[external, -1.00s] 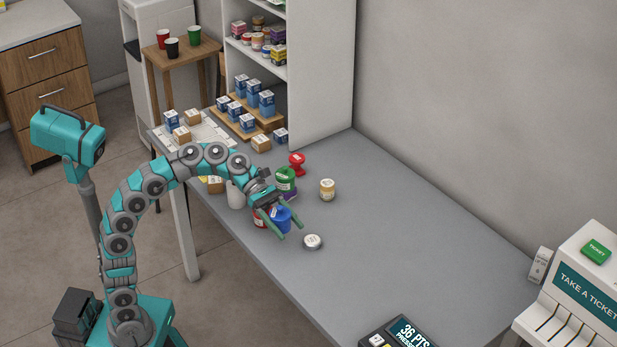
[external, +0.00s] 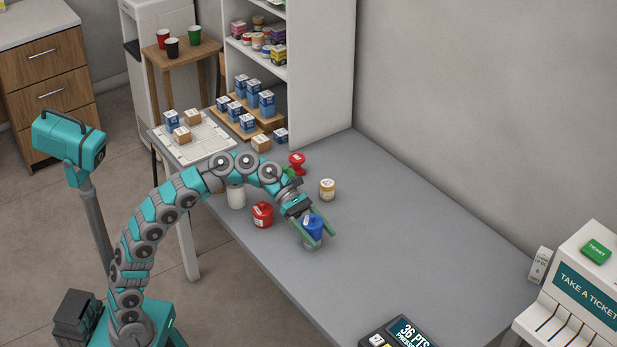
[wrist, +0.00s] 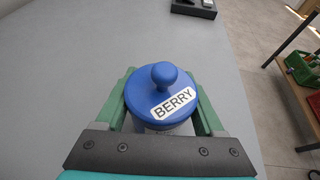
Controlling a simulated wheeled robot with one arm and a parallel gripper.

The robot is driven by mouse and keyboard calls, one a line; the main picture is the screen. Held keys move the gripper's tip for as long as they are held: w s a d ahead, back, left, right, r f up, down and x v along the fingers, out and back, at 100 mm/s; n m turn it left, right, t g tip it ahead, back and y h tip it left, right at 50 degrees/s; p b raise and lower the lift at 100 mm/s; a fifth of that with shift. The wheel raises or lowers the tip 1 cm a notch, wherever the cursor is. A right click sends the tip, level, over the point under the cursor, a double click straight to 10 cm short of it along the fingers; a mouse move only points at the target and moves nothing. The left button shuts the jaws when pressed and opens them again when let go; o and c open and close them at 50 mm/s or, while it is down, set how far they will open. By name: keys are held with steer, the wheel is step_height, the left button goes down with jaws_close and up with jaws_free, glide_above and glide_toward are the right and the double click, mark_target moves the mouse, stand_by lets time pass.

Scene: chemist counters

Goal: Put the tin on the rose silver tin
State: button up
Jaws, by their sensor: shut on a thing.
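My gripper (external: 312,236) is shut on a blue tin (external: 313,226), with one finger on each side of it. In the wrist view the blue tin (wrist: 163,92) has a round knob and a label reading BERRY. The low silver tin (external: 311,246) on the counter is directly under the blue tin and mostly hidden by it and the fingers. Its label cannot be read. The blue tin is upright over it; I cannot tell whether the two touch.
A red tin (external: 263,215) stands left of my gripper. A tan jar (external: 327,190) and a red item (external: 297,163) stand behind. A green-topped tin is mostly hidden by my arm.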

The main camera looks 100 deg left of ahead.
steer(key=shift+f, duration=0.7)
steer(key=shift+f, duration=0.15)
steer(key=o, duration=1.5)
steer(key=shift+c, duration=0.2)
steer(key=shift+s+a+r, duration=0.1)
steer(key=shift+s+r, duration=0.05)
steer(key=shift+r, duration=0.1)
steer(key=p+v, duration=0.2)
steer(key=v, duration=0.9)
steer(key=shift+s+a+r, duration=0.15)
steer(key=shift+a, duration=0.05)
